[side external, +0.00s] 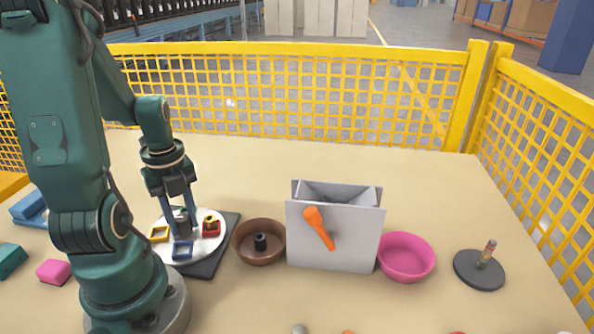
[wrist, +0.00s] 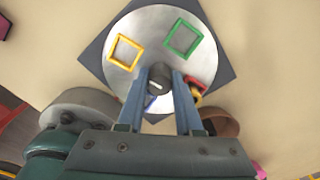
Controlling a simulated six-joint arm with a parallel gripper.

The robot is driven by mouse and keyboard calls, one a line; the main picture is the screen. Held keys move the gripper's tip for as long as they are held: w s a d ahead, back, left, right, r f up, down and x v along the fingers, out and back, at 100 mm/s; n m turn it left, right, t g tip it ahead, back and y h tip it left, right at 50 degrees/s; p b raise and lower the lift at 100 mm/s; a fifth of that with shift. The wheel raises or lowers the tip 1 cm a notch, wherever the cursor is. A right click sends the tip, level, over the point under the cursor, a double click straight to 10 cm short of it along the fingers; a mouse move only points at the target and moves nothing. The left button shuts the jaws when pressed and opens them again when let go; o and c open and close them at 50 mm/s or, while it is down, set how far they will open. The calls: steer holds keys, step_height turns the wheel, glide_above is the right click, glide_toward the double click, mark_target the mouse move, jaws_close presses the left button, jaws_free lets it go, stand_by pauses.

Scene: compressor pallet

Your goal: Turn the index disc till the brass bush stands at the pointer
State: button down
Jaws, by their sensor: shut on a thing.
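The pale index disc (side external: 203,248) lies on a dark square plate (side external: 226,246) beside my arm; the disc also fills the upper wrist view (wrist: 152,24). My gripper (side external: 183,212) points down and is shut on the dark central knob (wrist: 159,78). The disc carries a yellow frame (wrist: 125,52), a green frame (wrist: 184,38), a red frame (side external: 211,234) and a blue frame (side external: 182,251). A small brass-coloured bush (side external: 210,220) stands in the red frame, at the disc's right in the side view. In the wrist view my fingers partly hide the red and blue frames. I cannot make out the pointer.
A brown bowl (side external: 244,256) holding a black piece stands close right of the disc. Further right are a grey box (side external: 303,248) with an orange tool on its front, a pink bowl (side external: 405,273) and a dark round stand (side external: 474,279). A pink block (side external: 54,272) lies left.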

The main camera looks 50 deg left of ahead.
mark_target(182, 217)
steer(key=shift+m, duration=2.3)
steer(key=c, duration=0.8)
jaws_free()
steer(key=shift+c, duration=0.2)
steer(key=shift+r, duration=2.6)
